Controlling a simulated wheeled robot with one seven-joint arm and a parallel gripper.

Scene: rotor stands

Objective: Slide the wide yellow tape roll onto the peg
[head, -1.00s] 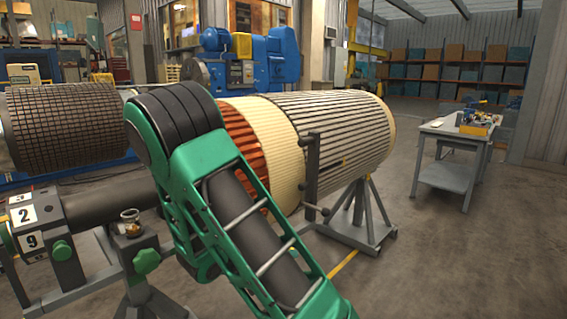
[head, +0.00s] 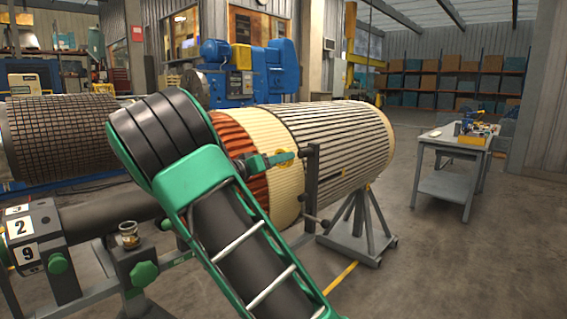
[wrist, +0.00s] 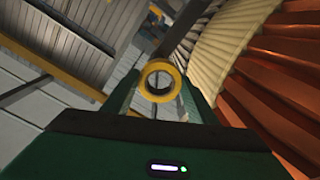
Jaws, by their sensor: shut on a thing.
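The yellow tape roll (head: 284,158) is in my gripper (head: 277,158), in front of the cream band of the large rotor. In the wrist view the roll (wrist: 160,64) sits between the two green fingers (wrist: 160,84), its open hole facing the camera. My gripper is shut on it. A dark upright post (head: 312,180) stands just right of the roll. A short rod with a round end (head: 322,222) sticks out low on this post; I cannot tell if it is the task's peg. The roll looks apart from the post in the head view.
The large rotor (head: 345,140) lies on a grey stand (head: 355,240) close behind my gripper. A brass-coloured cup (head: 129,235) sits on the stand at left. A grey side table (head: 455,150) is at right, with open floor before it.

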